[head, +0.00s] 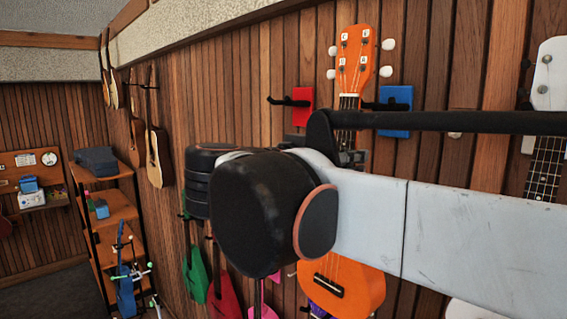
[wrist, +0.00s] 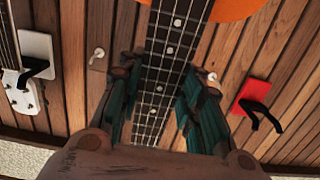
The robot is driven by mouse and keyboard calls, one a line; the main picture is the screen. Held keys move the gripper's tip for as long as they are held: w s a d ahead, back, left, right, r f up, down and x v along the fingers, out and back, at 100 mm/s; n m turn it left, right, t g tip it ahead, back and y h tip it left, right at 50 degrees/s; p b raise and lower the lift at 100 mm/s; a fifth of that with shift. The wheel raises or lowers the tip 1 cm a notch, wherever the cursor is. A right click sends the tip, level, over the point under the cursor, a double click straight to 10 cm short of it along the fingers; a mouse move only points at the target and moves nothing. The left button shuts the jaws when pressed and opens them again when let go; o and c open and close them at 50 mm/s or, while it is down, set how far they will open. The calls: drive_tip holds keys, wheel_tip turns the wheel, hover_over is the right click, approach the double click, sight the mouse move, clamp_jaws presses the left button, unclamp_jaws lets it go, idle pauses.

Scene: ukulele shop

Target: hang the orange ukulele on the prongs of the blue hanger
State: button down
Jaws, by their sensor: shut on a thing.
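The orange ukulele (head: 354,62) hangs upright in my gripper, headstock up; its orange body (head: 345,285) shows below my arm in the head view. In the wrist view its dark fretboard (wrist: 165,65) runs between my gripper's teal fingers (wrist: 160,105), shut on the neck. In the head view my gripper (head: 350,157) is mostly hidden behind my arm. The blue hanger (head: 397,111) is on the wall just right of the neck, below the headstock. Its black prong points left toward the neck; whether the neck is between the prongs I cannot tell. It does not show in the wrist view.
A red hanger (head: 303,106) with black prongs is left of the neck; it also shows in the wrist view (wrist: 252,95). A white ukulele (head: 549,75) hangs at right. Guitars (head: 158,155) hang further left, near a wooden shelf (head: 118,205). Small colored instruments hang lower.

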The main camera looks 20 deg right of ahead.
drive_tip(key=shift+x, duration=2.35)
drive_tip(key=shift+r, duration=0.1)
drive_tip(key=shift+w+d, duration=0.1)
drive_tip(key=shift+d, duration=0.35)
drive_tip(key=shift+r+x, duration=0.1)
drive_tip(key=shift+x, duration=1.25)
drive_tip(key=shift+r+x, duration=0.15)
drive_tip(key=shift+x, duration=1.2)
drive_tip(key=shift+b, duration=0.3)
drive_tip(key=shift+f+b, duration=0.6)
drive_tip(key=shift+f, duration=0.45)
drive_tip(key=shift+d, duration=0.15)
